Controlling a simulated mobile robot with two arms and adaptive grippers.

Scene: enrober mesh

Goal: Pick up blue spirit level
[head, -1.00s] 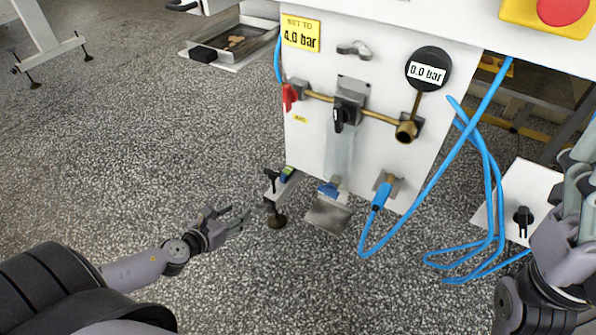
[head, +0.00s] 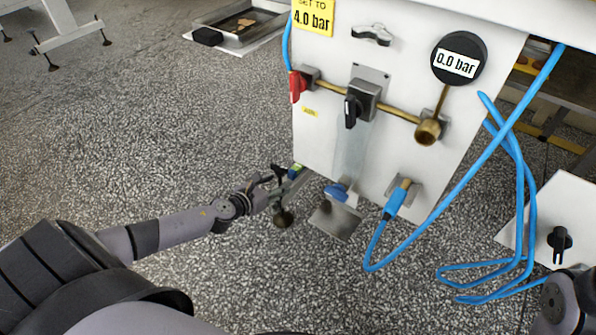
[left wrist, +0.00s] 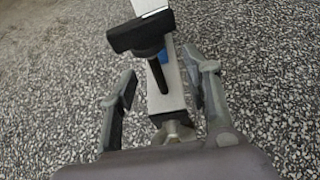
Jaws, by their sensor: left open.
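The blue spirit level (head: 295,171) is small, with a greenish patch, and sits on the metal foot bar at the lower left of the white machine panel. In the left wrist view only a bit of blue (left wrist: 163,57) shows, behind a black T-shaped handle (left wrist: 140,33). My left gripper (head: 274,187) is at the near end of the bar, just short of the level. In the left wrist view its fingers (left wrist: 163,88) are spread, one on each side of the bar, with nothing held. My right gripper is out of the picture.
The white panel (head: 322,140) carries a red valve handle (head: 297,86), a black valve handle and a gauge reading 0.0 bar (head: 459,59). A blue hose (head: 410,245) loops at the right. A metal plate (head: 335,220) hangs low beside the bar.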

